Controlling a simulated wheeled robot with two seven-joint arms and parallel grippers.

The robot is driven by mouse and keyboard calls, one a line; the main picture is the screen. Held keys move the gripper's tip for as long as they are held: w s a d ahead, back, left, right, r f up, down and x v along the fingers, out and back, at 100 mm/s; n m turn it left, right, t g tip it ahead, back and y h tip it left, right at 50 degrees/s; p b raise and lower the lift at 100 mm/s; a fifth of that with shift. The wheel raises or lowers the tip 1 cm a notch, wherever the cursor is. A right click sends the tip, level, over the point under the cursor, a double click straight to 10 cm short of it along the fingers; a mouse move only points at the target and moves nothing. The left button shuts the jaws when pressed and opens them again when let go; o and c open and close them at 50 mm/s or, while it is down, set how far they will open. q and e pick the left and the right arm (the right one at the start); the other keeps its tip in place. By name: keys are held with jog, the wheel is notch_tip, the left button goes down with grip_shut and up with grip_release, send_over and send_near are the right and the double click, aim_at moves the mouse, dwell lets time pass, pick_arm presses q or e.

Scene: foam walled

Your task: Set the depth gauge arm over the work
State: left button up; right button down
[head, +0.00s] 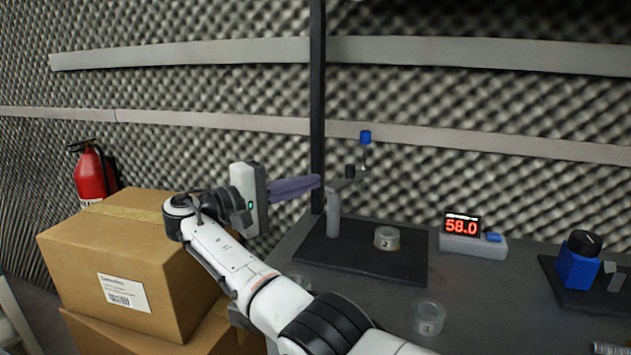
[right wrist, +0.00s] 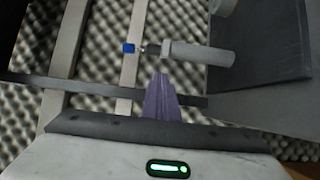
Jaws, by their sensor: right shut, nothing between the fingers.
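The depth gauge stand has a grey upright post (head: 333,213) on a dark base plate (head: 375,262). Its short arm (head: 343,185) reaches from the post top to the right, with a dark knob and a blue-topped gauge (head: 365,138) at its end. In the head view this end is above and left of a round clear work piece (head: 386,238) marked 2 on the plate. My right gripper (head: 318,181) is shut and empty, its purple fingertips just left of the post top. In the right wrist view the fingertips (right wrist: 160,76) point at the post (right wrist: 210,55); contact cannot be told.
A red 58.0 display (head: 462,226) stands right of the plate, with a blue block (head: 578,262) farther right. Another round piece (head: 429,316) is on the table's front part. Cardboard boxes (head: 120,250) and a fire extinguisher (head: 92,177) are at left. Foam wall is behind.

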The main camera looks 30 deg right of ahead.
aim_at(350, 173)
jog(key=d, duration=0.8)
jog(key=shift+w+d, duration=0.2)
jog(key=shift+w, duration=0.25)
